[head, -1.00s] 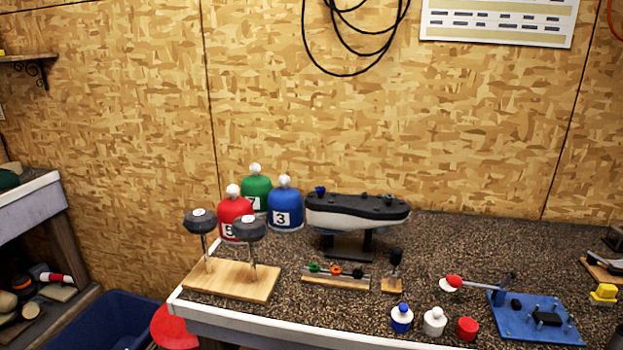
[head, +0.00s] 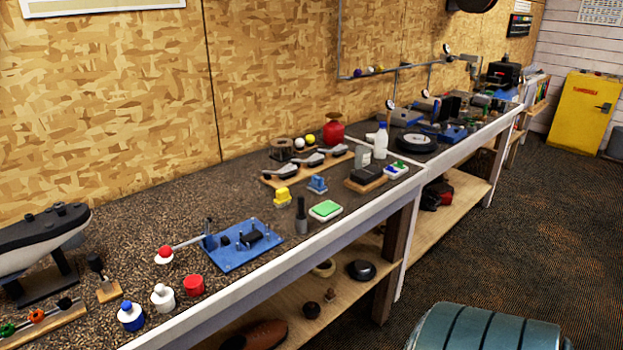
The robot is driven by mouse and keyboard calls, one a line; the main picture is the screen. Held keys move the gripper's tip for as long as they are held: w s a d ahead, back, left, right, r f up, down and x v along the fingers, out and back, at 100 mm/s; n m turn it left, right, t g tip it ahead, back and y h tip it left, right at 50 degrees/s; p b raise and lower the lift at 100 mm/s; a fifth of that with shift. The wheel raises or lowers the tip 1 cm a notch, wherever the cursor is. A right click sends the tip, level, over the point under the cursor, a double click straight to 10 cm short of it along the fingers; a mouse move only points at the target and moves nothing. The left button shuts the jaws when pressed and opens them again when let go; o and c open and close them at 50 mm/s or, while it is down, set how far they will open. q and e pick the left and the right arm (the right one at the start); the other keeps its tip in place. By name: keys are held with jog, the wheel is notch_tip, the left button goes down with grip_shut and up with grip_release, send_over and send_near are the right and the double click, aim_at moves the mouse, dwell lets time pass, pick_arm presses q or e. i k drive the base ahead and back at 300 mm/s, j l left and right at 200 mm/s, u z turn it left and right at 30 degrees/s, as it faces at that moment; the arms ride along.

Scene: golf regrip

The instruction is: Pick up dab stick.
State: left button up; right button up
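No gripper of mine shows in the head view. I cannot tell for certain which thing is the dab stick. A short black-topped stick (head: 96,264) stands upright in a small wooden block (head: 109,291) on the bench at the left. A thin rod (head: 187,242) with a red ball end lies near a blue plate fixture (head: 243,250). A dark grey upright piece (head: 301,215) stands beside a green-topped pad (head: 326,209).
Blue-capped (head: 131,316), white (head: 163,297) and red (head: 194,285) small pots stand near the bench's front edge. A model boat (head: 40,237) is at the far left. A teal rounded object (head: 485,330) stands on the floor. Bare bench lies behind the blue plate.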

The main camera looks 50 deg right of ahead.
aim_at(301, 215)
jog(key=z, duration=1.6)
